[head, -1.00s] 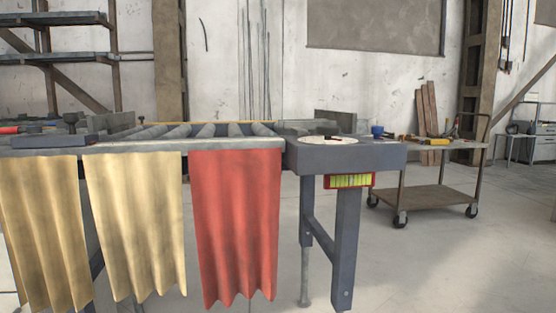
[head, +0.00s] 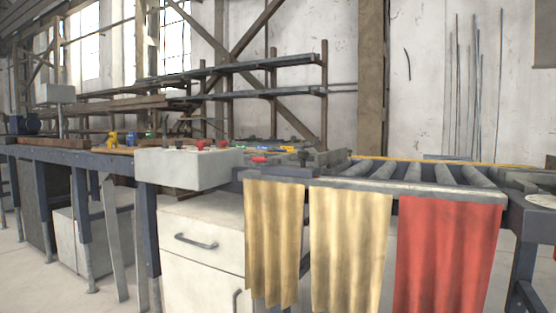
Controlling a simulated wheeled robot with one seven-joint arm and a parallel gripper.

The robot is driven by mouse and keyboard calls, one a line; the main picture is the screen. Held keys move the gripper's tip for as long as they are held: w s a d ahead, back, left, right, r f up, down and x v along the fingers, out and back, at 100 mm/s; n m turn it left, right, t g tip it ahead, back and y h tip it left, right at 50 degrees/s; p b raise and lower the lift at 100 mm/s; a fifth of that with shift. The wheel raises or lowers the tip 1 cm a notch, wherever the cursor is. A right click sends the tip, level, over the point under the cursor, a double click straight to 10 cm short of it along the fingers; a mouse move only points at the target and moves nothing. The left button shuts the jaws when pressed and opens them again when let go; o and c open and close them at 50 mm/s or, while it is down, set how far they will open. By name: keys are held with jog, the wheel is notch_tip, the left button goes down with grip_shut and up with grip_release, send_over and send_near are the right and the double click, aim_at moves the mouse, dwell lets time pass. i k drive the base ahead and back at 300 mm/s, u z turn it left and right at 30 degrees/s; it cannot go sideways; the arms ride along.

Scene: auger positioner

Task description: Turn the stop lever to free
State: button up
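I cannot make out the stop lever for certain in the head view. A small red-handled part (head: 260,159) lies near the left end of the roller bench (head: 405,190), beside a dark upright knob (head: 302,157). A grey box (head: 188,170) to its left has small red and dark parts on top, too small to tell apart. A pale round plate (head: 541,201) is cut off by the right edge. My gripper is not in view.
Two tan cloths (head: 350,245) and a red cloth (head: 447,250) hang from the bench front. A white drawer cabinet (head: 203,240) stands below the grey box. A long blue-framed table (head: 85,158) runs left. Open floor (head: 60,280) shows at the lower left.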

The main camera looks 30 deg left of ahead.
aim_at(273, 161)
jog(key=u, duration=1.3)
